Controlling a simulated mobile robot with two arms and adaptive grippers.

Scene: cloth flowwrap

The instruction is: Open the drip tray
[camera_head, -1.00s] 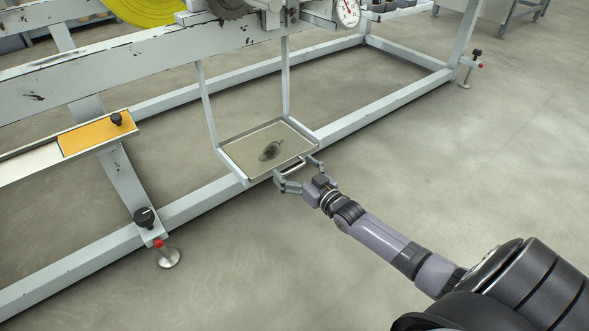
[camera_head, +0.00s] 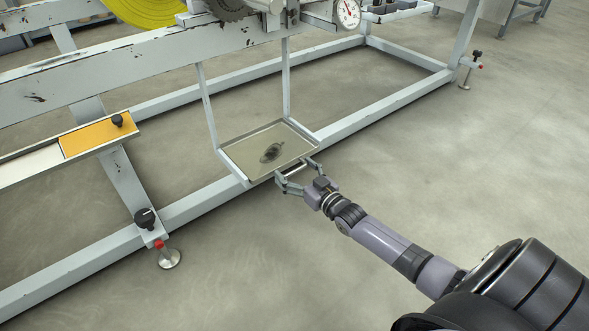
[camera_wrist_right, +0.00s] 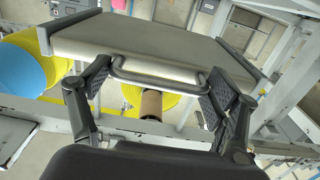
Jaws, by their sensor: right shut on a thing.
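The drip tray (camera_head: 240,158) is a shallow beige tray with a dark stain, hung on two thin uprights below the machine beam. Its front edge carries a bar handle (camera_head: 297,169). My right gripper (camera_head: 294,171) is at this front edge, with one finger at each end of the handle. In the right wrist view the tray (camera_wrist_right: 140,38) spans the top, and the handle (camera_wrist_right: 160,81) lies between the two fingers of my right gripper (camera_wrist_right: 158,88), shut on it lengthwise. My left gripper is in neither view.
The machine's white lower frame rail (camera_head: 185,207) runs diagonally under the tray. A levelling foot (camera_head: 168,256) with a red collar and black knob stands at lower left. A yellow plate (camera_head: 95,136) sits on the left. The floor around my right arm is clear.

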